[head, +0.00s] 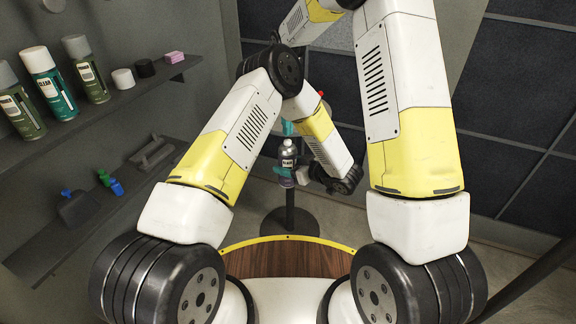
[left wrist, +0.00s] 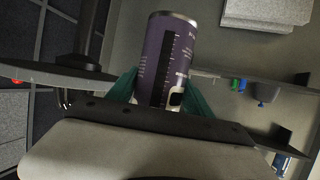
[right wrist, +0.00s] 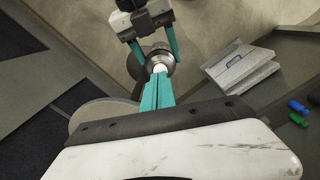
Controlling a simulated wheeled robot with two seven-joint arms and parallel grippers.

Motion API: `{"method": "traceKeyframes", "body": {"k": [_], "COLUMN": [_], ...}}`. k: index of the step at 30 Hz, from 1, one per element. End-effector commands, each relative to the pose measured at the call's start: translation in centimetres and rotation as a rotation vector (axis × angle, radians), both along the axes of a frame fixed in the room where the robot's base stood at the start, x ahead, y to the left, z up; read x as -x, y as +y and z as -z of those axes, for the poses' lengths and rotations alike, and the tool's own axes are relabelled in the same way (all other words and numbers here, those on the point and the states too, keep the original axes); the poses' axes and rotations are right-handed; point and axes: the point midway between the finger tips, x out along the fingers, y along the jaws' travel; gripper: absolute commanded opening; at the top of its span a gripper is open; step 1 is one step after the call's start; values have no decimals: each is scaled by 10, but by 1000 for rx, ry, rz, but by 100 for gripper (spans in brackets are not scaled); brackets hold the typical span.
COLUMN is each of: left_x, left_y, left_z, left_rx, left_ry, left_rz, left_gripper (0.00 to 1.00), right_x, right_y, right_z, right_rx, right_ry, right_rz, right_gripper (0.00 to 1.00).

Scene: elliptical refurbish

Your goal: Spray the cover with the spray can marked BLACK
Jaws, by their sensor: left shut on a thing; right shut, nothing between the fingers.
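A spray can (head: 288,155) with a purple body and a white nozzle is upright in my left gripper (head: 285,175). Its label is too small to read surely. The teal fingers are on both sides of the can (left wrist: 165,50) in the left wrist view. My right gripper (right wrist: 158,82) is shut and empty, its tips close to the white nozzle (right wrist: 160,68); I cannot tell whether they touch. In the head view it is mostly hidden behind my left arm. A grey round disc (right wrist: 95,113) lies beyond the can; I cannot tell if it is the cover.
A shelf (head: 110,105) at the left carries several cans (head: 48,82), a white cap (head: 123,78), a black cap (head: 145,68) and a pink block (head: 174,57). A lower shelf holds small blue and green items (head: 110,182). A black stand (head: 290,215) is below the can.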

Motion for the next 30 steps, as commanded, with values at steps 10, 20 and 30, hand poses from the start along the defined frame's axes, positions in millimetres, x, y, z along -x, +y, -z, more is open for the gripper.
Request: {"method": "traceKeyframes", "body": {"k": [10,20,30], "left_x": [0,0,0], "left_y": [0,0,0], "left_z": [0,0,0], "left_rx": [0,0,0], "left_ry": [0,0,0], "left_rz": [0,0,0], "left_gripper": [11,11,11], "right_x": [0,0,-1], "right_y": [0,1,1], "right_z": [-20,-26,-89], "right_rx": [0,-1,-2], "right_ry": [0,-2,-3], "right_rz": [-1,-1,-1], "right_gripper": [0,0,0]}}
